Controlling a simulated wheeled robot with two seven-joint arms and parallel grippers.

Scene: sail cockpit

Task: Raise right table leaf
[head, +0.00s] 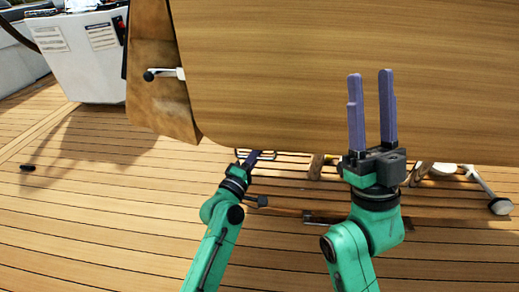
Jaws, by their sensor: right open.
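A large wooden table leaf (290,60) fills the upper middle and right of the head view, its broad face towards me. Its lower edge runs above the deck. I cannot tell its exact tilt. My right gripper (371,98) points up in front of the leaf's face, its two purple fingers apart with nothing between them. I cannot tell whether the fingers touch the leaf. My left gripper (252,158) is at the leaf's lower edge, left of the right gripper. Its fingertips are small and partly hidden, so its opening is unclear.
A narrower wooden panel (160,105) with a black-knobbed handle (163,74) stands left of the leaf. A white console (88,55) is at the upper left. The planked deck (90,210) is mostly clear at left.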

